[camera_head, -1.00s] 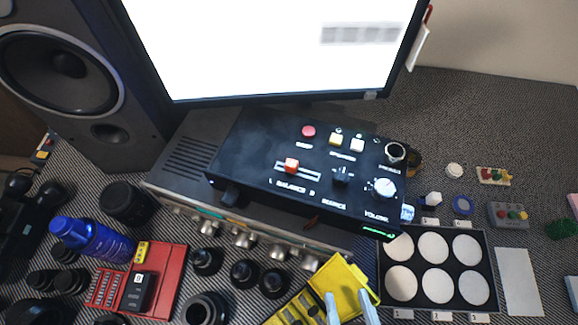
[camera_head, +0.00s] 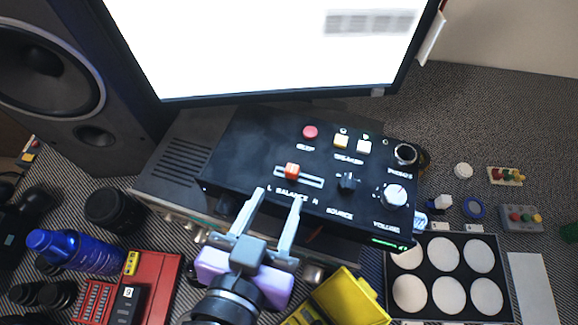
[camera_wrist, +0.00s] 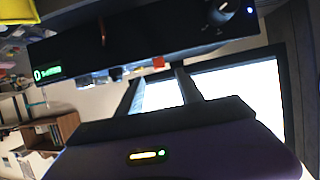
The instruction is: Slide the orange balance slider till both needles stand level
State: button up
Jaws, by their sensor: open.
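The orange balance slider (camera_head: 292,171) sits in its slot on the sloped top of the black control box (camera_head: 240,150), left of the slot's middle. It also shows in the wrist view (camera_wrist: 158,62), between and just beyond my finger ends. My gripper (camera_head: 279,195) is open and empty, its two fingers spread over the box's front edge and pointing towards the slider. The fingers appear a little short of the slider, and I see no contact. I cannot make out the two needles in either view.
On the same box are a red button (camera_head: 310,132), a black source knob (camera_head: 348,182) and a silver volume knob (camera_head: 395,195). The bright monitor (camera_head: 260,45) stands behind. A tray of white discs (camera_head: 455,240) lies right, a yellow case (camera_head: 345,300) in front.

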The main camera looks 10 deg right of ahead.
aim_at(291, 170)
jog(key=x, duration=0.2)
jog(key=p+x, duration=0.1)
jog(key=x, duration=0.4)
jog(key=shift+w+d+r+p, duration=0.1)
jog(key=shift+w+d+p, duration=0.2)
jog(key=shift+w, duration=0.1)
grip_shut()
jog(key=shift+a, duration=0.1)
dwell(1.1)
